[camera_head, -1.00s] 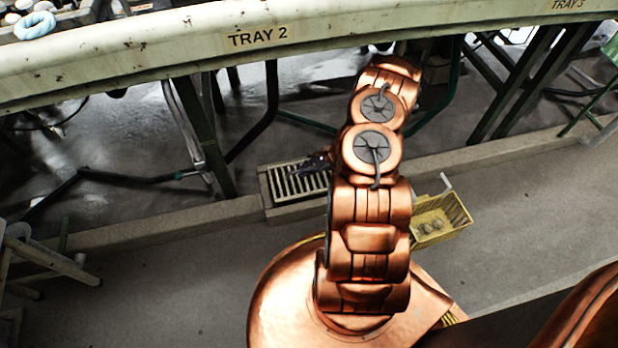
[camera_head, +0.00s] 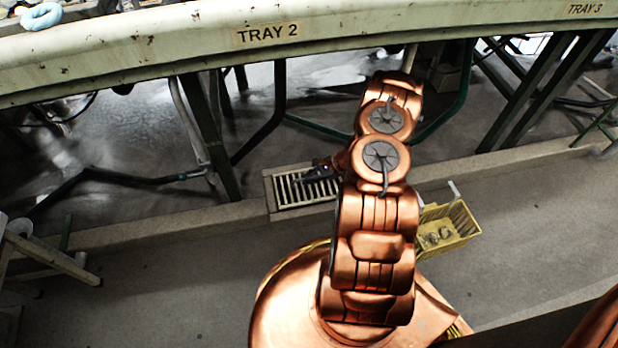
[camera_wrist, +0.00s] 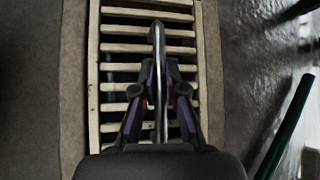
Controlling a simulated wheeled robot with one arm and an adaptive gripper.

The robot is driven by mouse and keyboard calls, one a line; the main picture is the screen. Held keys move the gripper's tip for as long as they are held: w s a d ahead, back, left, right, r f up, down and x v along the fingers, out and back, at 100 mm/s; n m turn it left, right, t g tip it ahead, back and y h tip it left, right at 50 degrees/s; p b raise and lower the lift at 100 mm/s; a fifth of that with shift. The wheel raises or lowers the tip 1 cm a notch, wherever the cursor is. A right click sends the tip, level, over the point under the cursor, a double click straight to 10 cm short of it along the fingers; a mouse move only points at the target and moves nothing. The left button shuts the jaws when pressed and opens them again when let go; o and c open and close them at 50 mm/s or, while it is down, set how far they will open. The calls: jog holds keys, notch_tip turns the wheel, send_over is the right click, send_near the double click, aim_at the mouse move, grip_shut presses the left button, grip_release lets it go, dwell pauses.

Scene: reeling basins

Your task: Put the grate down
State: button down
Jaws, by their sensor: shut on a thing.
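The grate (camera_head: 290,193) is a pale slatted panel in a concrete surround, low beneath the tray bench in the head view. In the wrist view the grate (camera_wrist: 112,86) lies below my gripper, its slats running crosswise over dark gaps. My gripper (camera_wrist: 159,64) is shut on a thin grey upright bar, which looks like a part of the grate. In the head view my gripper (camera_head: 322,170) is small and dark at the grate's right end, partly hidden by my arm. I cannot tell whether the grate sits flush or slightly raised.
The bench edge marked TRAY 2 (camera_head: 268,34) runs overhead, with dark legs and pipes below. A yellow basket (camera_head: 447,230) with a few pale things stands right of my arm. A low concrete curb (camera_head: 160,227) crosses the floor. The floor in front is mostly clear.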

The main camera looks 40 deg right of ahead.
jog(key=shift+f, duration=0.45)
jog(key=c, duration=1.2)
grip_release()
jog(key=shift+r, duration=0.5)
jog(key=shift+p+v, duration=1.75)
jog(key=shift+v, duration=4.3)
